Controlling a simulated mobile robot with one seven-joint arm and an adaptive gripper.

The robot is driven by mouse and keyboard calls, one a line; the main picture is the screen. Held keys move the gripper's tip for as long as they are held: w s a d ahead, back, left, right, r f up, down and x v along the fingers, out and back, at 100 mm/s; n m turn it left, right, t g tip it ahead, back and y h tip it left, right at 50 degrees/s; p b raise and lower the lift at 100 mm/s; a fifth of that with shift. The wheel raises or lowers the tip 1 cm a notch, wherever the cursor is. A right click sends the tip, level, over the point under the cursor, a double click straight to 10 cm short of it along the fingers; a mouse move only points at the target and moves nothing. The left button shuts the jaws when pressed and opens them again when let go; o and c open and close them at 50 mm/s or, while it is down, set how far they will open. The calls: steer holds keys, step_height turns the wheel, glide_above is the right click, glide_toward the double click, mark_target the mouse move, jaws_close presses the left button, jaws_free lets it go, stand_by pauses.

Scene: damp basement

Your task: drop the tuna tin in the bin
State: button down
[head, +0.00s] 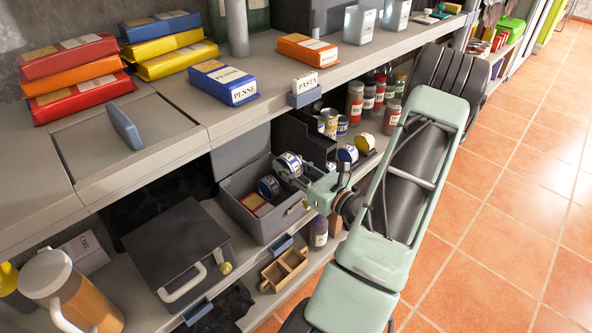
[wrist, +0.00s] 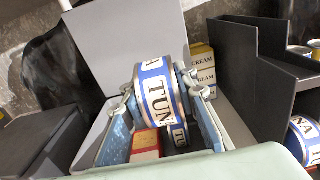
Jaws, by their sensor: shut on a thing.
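My gripper (head: 300,173) is shut on a blue-and-white tuna tin (head: 289,164). In the wrist view the held tin (wrist: 152,85) sits tilted between the two fingertips (wrist: 160,88), its TUNA label facing the camera. The grey bin (head: 262,227) stands on the lower shelf with its lid (head: 240,152) raised at the back. The held tin is over the bin's right part. My gripper hides part of the bin.
A dark stepped rack (head: 307,137) stands right of the bin, with another blue tin (head: 347,154) and several jars nearby. A closed dark case (head: 178,252) is to the left. A wooden tray (head: 284,269) lies in front. The counter edge (head: 240,118) overhangs the shelf.

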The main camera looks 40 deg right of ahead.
mark_target(285, 155)
steer(key=shift+w+a, duration=0.1)
steer(key=shift+w, duration=0.45)
step_height(285, 155, down, 6)
steer(key=b, duration=0.4)
steer(key=c, duration=1.5)
jaws_free()
steer(key=shift+o, duration=0.2)
steer(key=shift+r, duration=5)
